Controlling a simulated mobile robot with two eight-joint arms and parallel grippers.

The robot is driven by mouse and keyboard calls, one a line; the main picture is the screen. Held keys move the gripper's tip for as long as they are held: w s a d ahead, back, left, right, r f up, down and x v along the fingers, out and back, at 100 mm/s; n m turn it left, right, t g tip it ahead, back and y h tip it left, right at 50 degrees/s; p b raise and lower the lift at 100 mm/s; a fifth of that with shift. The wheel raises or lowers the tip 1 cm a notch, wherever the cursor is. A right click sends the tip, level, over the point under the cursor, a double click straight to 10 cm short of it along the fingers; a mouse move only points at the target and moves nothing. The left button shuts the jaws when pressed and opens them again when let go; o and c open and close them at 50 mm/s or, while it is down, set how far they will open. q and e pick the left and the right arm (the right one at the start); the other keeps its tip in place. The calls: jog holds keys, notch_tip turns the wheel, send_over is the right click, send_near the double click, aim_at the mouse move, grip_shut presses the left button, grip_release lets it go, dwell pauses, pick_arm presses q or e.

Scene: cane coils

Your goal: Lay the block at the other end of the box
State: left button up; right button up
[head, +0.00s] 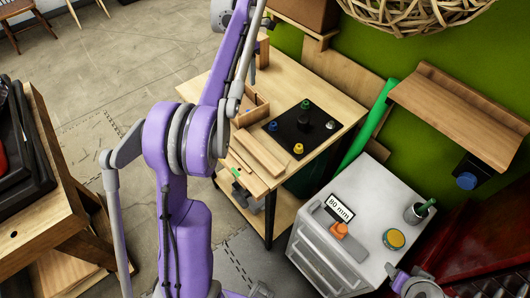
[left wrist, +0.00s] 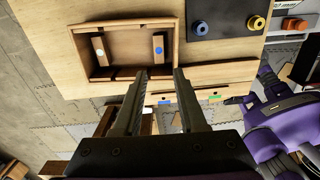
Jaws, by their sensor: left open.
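The open wooden box (left wrist: 124,74) lies beyond my left fingers in the left wrist view. In the head view the box (head: 252,108) is partly hidden by my left arm. Inside it are two small wooden blocks: one with a white dot (left wrist: 99,50) toward the left end, one with a blue dot (left wrist: 158,48) toward the right end. My left gripper (left wrist: 160,76) is open, with nothing between its fingers. Its fingertips overlap the box's near wall in the picture, below the blue-dot block; the height gap cannot be told.
The box is on a wooden table (head: 285,75). A black plate with coloured knobs (head: 302,127) lies to its right, and planks (head: 258,150) lie in front. A white cabinet (head: 355,200) stands at the right. A shelf (head: 460,110) juts from the green wall.

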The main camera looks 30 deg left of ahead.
pick_arm(q)
jog(key=s+d+f+m+t, duration=0.1)
jog(key=s+d+m+t, duration=0.1)
jog(key=s+d+m, duration=0.55)
jog(key=s+d+f+m+t, duration=0.1)
jog(key=s+d+m, duration=0.3)
jog(key=d+m, duration=0.6)
jog(key=s+d+f+m+t, duration=0.1)
jog(key=s+d+f+m, duration=0.3)
jog(key=s+m, duration=0.3)
jog(key=s+d+f+m+t, duration=0.1)
jog(key=s+d+f+m, duration=0.2)
jog(key=s+f+m, duration=0.3)
jog(key=shift+s+d+m+t, duration=0.35)
jog(key=shift+s+m, duration=0.25)
jog(key=shift+m, duration=0.35)
jog(key=shift+w+d, duration=0.1)
